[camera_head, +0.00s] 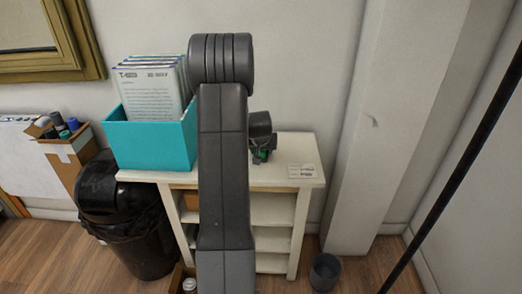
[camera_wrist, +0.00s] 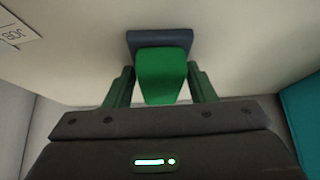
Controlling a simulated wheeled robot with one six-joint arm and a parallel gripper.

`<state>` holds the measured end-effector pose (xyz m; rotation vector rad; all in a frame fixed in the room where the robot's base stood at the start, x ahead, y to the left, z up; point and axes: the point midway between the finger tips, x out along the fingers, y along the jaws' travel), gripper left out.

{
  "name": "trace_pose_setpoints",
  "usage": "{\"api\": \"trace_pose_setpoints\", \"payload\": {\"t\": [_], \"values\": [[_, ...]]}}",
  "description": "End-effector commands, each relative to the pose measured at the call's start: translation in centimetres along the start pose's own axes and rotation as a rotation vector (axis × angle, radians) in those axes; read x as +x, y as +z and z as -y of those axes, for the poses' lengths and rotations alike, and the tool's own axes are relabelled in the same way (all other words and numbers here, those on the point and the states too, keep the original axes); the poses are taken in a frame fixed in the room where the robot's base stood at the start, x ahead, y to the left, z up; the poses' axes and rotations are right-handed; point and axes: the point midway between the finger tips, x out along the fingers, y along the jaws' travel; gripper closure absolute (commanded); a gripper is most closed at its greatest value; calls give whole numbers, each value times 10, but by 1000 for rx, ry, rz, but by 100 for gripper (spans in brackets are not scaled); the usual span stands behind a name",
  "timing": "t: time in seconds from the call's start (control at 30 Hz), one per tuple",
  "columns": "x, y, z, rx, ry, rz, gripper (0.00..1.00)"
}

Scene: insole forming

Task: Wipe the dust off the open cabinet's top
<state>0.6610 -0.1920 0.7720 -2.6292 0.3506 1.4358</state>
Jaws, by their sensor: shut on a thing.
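The open cabinet (camera_head: 273,240) is cream with open shelves and stands against the wall. Its top (camera_head: 295,148) also fills much of the wrist view (camera_wrist: 235,55). I cannot make out dust on it. My gripper (camera_wrist: 161,88) is shut on a green tool (camera_wrist: 162,72) with a dark blue pad (camera_wrist: 160,37) at its far end. The pad is at the cabinet's top; whether it touches is unclear. In the head view, the gripper and a bit of the green tool (camera_head: 262,155) show just right of my arm, over the top. My arm hides the top's middle.
A teal box (camera_head: 150,145) of upright files stands on the top's left part. A card with printed labels (camera_head: 301,171) lies near its right front. A black bin (camera_head: 140,225) stands left of the cabinet. A small grey bin (camera_head: 325,272) and a pillar (camera_head: 385,130) are on the right.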

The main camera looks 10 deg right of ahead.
Motion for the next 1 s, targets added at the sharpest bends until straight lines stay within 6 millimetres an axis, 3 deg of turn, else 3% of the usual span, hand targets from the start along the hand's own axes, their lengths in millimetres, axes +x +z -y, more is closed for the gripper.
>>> {"api": "trace_pose_setpoints", "payload": {"t": [0.07,0.2,0.7,1.0], "values": [[0,1,-1,0,0,2,71],[-22,-12,1,0,-2,-1,71],[-62,-32,4,-2,-3,-1,71],[-72,-37,4,-3,-3,1,71]]}}
